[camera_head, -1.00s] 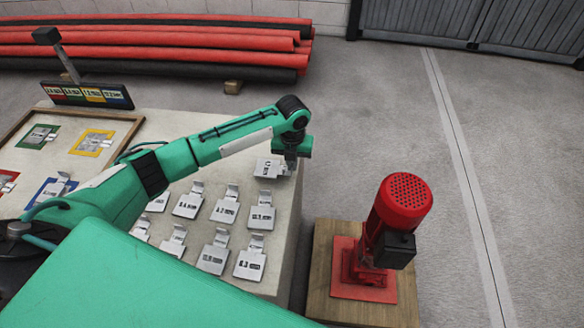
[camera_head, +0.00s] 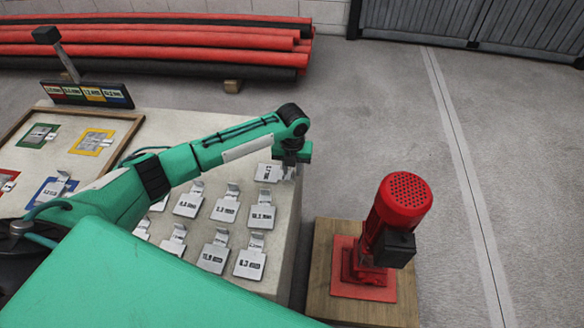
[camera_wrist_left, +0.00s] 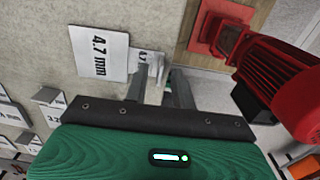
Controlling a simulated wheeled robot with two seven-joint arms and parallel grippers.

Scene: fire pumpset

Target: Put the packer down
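Part of the tab is hidden by the fingers. My right gripper is not in view.
Several similar labelled plates (camera_head: 226,207) lie in rows nearer me. A framed board (camera_head: 65,165) with coloured squares is at the left. A red pump (camera_head: 400,205) stands on a wooden base (camera_head: 350,311) just right of the table. Red and black pipes (camera_head: 165,45) lie behind.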

